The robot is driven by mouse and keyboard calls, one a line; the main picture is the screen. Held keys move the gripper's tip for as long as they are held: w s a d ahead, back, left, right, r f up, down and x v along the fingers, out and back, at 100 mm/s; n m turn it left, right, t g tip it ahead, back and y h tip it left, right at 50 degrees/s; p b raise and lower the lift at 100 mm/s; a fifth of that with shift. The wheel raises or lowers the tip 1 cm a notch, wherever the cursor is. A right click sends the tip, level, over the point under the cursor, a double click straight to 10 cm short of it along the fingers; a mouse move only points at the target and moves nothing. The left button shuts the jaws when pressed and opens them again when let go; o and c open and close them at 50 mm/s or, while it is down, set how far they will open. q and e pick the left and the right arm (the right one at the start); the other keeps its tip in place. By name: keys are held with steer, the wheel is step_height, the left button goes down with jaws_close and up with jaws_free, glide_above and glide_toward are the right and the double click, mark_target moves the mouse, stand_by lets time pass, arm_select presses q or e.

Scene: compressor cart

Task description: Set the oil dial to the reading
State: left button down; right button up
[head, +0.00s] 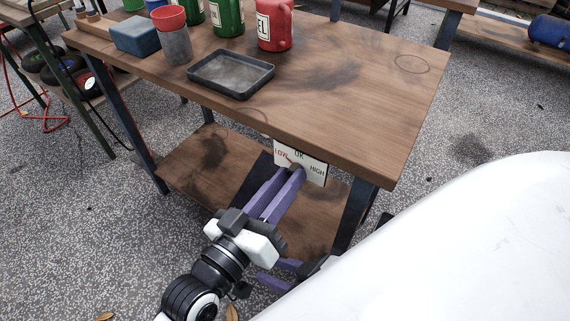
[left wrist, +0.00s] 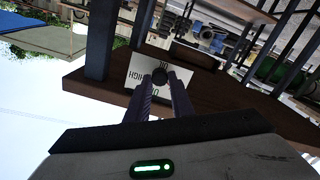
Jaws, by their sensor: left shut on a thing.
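The oil dial (head: 318,179) is a white plate on the front edge of the workbench, lettered LOW, OK and HIGH. A thin red pointer shows near LOW in the head view; its exact setting is hard to read. My left gripper (head: 292,172) reaches up to the dial with its purple fingers shut on the black knob. In the left wrist view the knob (left wrist: 160,76) sits between the fingertips, in front of the plate (left wrist: 138,72). My right gripper (head: 277,273) is low in the head view, fingers apart and empty, partly hidden by my white body.
The wooden workbench (head: 350,95) carries a dark tray (head: 231,85), a red cup on a grey can (head: 174,40), a blue box (head: 134,36), and green and red oil jugs (head: 274,25). A lower shelf (head: 205,165) lies under the dial. The bench top's right side is clear.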

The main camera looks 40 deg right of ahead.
arm_select(q)
steer(key=c, duration=1.6)
jaws_free()
steer(key=shift+o, duration=0.2)
steer(key=p+v, duration=0.1)
steer(key=v, duration=0.9)
arm_select(e)
steer(key=shift+r, duration=0.1)
arm_select(q)
steer(key=shift+s+a, duration=0.1)
arm_select(e)
steer(key=shift+d+r, duration=0.1)
